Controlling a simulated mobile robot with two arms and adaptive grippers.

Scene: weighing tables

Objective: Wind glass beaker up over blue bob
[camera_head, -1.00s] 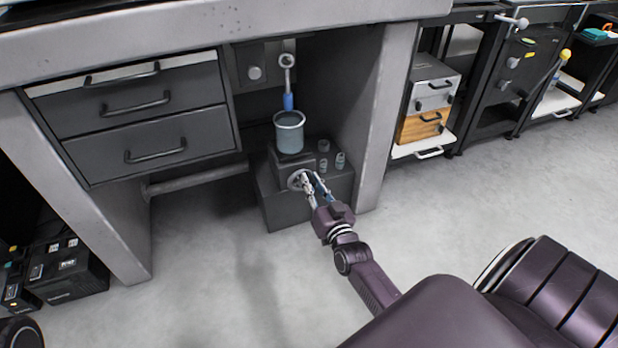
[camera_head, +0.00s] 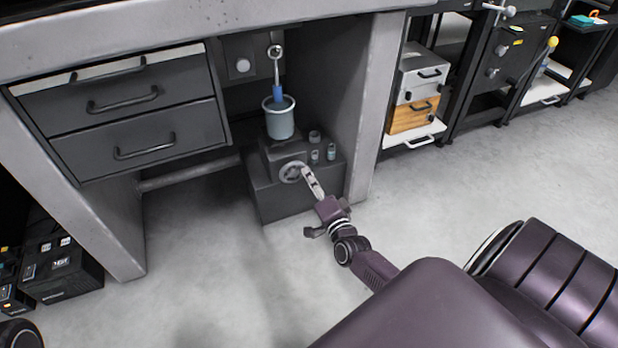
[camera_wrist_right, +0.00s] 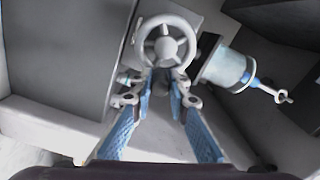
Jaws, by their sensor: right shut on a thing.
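The glass beaker (camera_head: 279,124) stands upright on a dark jack (camera_head: 285,155) under the bench. The blue bob (camera_head: 277,92) hangs from a ring-ended rod above it, and its lower end dips into the beaker's mouth. My right gripper (camera_head: 307,173) is shut on the rim of the handwheel (camera_head: 291,171) on the jack's front. In the right wrist view, the fingers (camera_wrist_right: 165,88) reach the near edge of the handwheel (camera_wrist_right: 166,42). That view also shows the beaker (camera_wrist_right: 224,67) around the bob's end, with the bob (camera_wrist_right: 249,80) partly outside. My left gripper is not in view.
Small weights (camera_head: 331,152) stand on the plinth (camera_head: 275,203) right of the jack. A drawer unit (camera_head: 130,115) is at left, and a bench leg (camera_head: 378,110) closes the right side. The floor in front is clear.

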